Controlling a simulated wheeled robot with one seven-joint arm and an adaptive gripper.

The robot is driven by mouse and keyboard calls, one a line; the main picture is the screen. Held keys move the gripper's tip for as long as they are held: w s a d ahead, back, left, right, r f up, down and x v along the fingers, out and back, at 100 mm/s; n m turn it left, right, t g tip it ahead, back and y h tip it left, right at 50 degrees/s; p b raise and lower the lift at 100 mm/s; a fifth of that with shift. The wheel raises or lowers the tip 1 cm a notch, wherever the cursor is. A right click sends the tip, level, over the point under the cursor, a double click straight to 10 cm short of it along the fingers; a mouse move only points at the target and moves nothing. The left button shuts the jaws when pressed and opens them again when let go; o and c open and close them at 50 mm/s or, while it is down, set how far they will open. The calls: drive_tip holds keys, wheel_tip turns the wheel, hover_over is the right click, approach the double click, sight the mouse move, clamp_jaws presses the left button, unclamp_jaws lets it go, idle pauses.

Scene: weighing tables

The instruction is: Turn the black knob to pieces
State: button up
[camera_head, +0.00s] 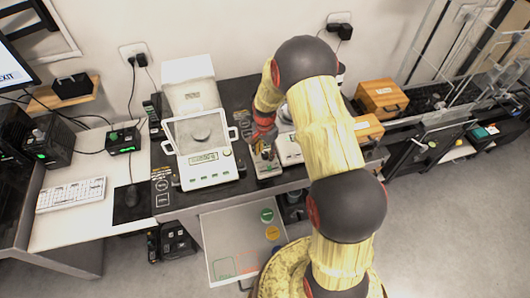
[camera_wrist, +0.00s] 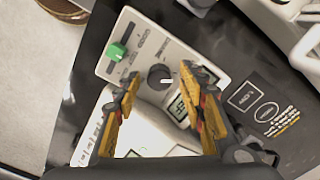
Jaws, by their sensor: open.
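The black knob (camera_wrist: 160,76) sits on a pale control panel (camera_wrist: 148,35) in the wrist view, with a light pointer mark on it. My gripper (camera_wrist: 159,80) is open, one finger on each side of the knob in the picture. There seem to be gaps between the fingers and the knob, and I cannot tell how far above it they are. The lettering around the knob is too small to read. In the head view my gripper (camera_head: 264,134) is over the narrow device (camera_head: 267,168) right of the white balance, and the knob cannot be made out.
A green slider (camera_wrist: 117,51) is on the same panel, left of the knob, and a small display (camera_wrist: 179,108) lies beside my right finger. In the head view a white balance (camera_head: 208,166) stands left of my gripper. Wooden boxes (camera_head: 381,96) stand to the right.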

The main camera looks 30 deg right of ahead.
sight(265, 154)
wheel_tip(265, 154, up, 12)
idle(0.7)
idle(0.4)
drive_tip(key=shift+f, duration=0.1)
